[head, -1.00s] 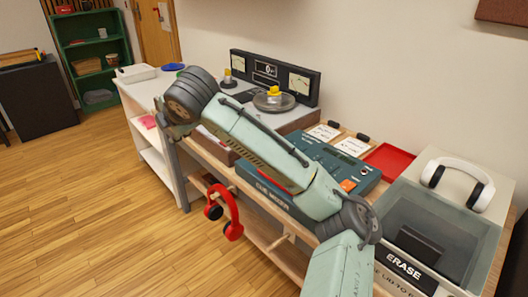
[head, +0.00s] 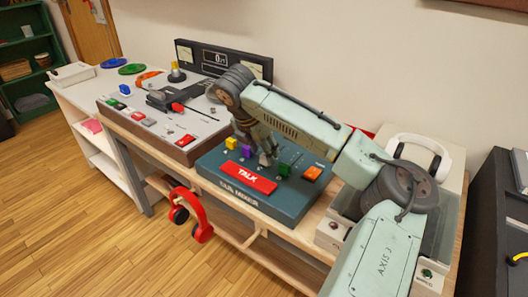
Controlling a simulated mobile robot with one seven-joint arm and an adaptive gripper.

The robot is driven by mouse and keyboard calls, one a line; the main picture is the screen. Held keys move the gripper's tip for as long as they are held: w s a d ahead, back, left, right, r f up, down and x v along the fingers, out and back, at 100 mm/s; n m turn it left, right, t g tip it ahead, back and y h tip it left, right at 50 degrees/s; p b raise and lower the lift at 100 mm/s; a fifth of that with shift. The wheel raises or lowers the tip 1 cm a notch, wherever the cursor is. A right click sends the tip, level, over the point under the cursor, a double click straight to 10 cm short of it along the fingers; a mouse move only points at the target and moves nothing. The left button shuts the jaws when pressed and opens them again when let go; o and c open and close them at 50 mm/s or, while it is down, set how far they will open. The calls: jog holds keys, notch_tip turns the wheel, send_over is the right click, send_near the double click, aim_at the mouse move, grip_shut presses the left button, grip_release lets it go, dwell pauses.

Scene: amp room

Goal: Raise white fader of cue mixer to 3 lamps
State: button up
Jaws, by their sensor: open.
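The cue mixer (head: 232,196) is a dark teal box with a sloped top, lettered on its front, with a wide red TALK button (head: 249,178). Coloured caps show on its top: yellow (head: 231,143), purple (head: 246,152), green (head: 285,170) and orange (head: 312,173). I cannot make out a white fader cap; my gripper and arm cover part of the panel. The lamps are too small to read. My gripper (head: 266,159) points down at the mixer's top, open, between the purple and green caps. Whether it touches anything there is unclear.
A grey console (head: 190,122) with several coloured switches stands left of the mixer. Red headphones (head: 190,212) hang at the bench front. White headphones (head: 420,152) lie behind my arm at the right. A dark cabinet (head: 495,220) stands at the far right.

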jog(key=shift+x, duration=1.2)
jog(key=shift+c, duration=0.5)
grip_shut()
jog(key=shift+w, duration=0.15)
